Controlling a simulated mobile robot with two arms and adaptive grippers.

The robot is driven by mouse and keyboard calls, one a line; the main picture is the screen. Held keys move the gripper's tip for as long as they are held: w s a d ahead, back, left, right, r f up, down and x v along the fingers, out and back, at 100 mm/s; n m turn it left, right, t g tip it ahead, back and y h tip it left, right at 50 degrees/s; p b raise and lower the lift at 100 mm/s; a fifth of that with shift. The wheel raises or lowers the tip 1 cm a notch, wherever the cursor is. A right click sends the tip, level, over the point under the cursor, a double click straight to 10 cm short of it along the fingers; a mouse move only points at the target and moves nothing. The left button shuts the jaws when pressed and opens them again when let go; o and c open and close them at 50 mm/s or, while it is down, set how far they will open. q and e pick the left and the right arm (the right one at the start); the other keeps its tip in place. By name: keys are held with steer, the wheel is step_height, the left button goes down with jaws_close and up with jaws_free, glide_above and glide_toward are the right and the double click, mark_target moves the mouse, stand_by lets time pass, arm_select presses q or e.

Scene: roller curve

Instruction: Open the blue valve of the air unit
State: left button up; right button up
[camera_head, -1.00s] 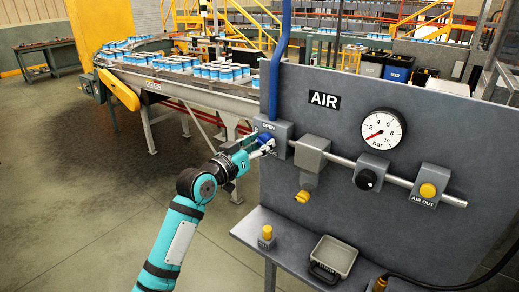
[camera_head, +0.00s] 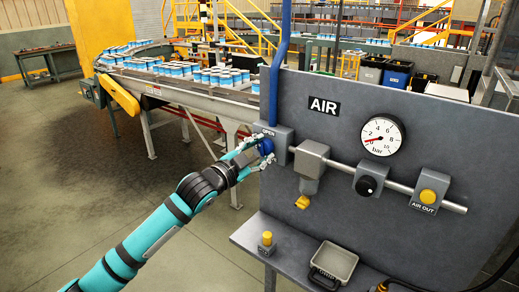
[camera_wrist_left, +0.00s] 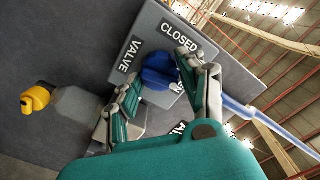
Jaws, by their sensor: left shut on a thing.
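The air unit is a grey panel (camera_head: 440,140) with an AIR label. Its blue valve (camera_head: 267,147) is a round knob on a grey box at the panel's left edge, under an OPEN label. My left gripper (camera_head: 257,150) reaches it from the lower left. In the left wrist view the blue knob (camera_wrist_left: 158,72) sits between the two fingers, one on each side, and the gripper is shut on it. The VALVE and CLOSED labels show beside it. The fingers partly hide the knob in the head view. My right gripper is not in view.
A pressure gauge (camera_head: 382,135), a black knob (camera_head: 367,184) and a yellow AIR OUT button (camera_head: 428,196) lie to the right. A shelf (camera_head: 285,240) with a grey tray (camera_head: 334,262) is below. A conveyor (camera_head: 190,90) with cans stands behind. Floor at left is clear.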

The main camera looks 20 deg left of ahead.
arm_select(q)
steer(key=shift+m, duration=1)
steer(key=o, duration=1.2)
steer(key=shift+c, duration=0.2)
steer(key=v, duration=1.2)
